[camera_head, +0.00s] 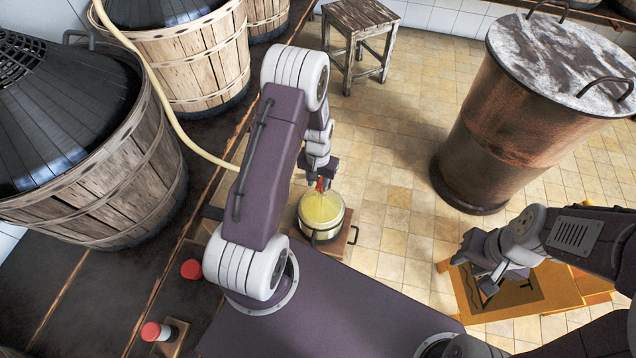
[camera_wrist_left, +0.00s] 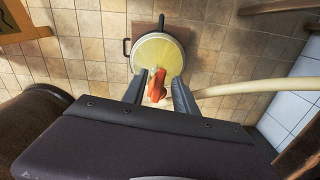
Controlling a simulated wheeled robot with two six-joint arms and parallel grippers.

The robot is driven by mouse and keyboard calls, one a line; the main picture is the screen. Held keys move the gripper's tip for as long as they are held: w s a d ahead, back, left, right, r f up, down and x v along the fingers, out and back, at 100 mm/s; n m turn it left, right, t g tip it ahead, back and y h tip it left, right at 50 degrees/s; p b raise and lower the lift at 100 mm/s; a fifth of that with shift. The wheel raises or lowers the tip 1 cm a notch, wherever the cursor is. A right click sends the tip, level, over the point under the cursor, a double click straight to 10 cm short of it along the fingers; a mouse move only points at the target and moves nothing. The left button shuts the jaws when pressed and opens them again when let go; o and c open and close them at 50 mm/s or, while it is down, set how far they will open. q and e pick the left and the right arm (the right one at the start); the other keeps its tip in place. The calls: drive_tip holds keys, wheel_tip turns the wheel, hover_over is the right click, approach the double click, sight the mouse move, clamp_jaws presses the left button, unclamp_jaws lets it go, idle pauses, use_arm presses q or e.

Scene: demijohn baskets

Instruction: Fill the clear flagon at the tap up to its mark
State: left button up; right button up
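I cannot make out a clear flagon or its mark in either view. A round metal pot (camera_head: 322,232) with pale yellow contents stands on a small wooden board on the floor; it also shows in the left wrist view (camera_wrist_left: 158,55). A red-orange tap or clip (camera_head: 320,185) is above the pot; it also shows in the left wrist view (camera_wrist_left: 157,84). My left gripper (camera_head: 322,180) is around this orange piece, its fingers (camera_wrist_left: 157,88) apart with gaps on both sides. My right gripper (camera_head: 487,270) is above an orange stool; its finger opening is unclear.
A cream hose (camera_head: 160,95) runs from the upper left towards the pot. Large demijohns in wooden baskets (camera_head: 110,170) stand on the left. A rusty drum (camera_head: 510,120) and the orange stool (camera_head: 557,290) are on the right. A wooden stool (camera_head: 358,30) stands behind. Tiled floor between is clear.

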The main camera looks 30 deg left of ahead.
use_arm(q)
clamp_jaws()
drive_tip(key=m+p, duration=0.1)
drive_tip(key=m, duration=0.1)
drive_tip(key=a+m+p, duration=0.1)
drive_tip(key=m+p, duration=0.1)
drive_tip(key=shift+w+a+m, duration=0.1)
drive_tip(key=shift+a+m, duration=0.1)
drive_tip(key=shift+m, duration=0.2)
unclamp_jaws()
drive_tip(key=shift+r, duration=0.1)
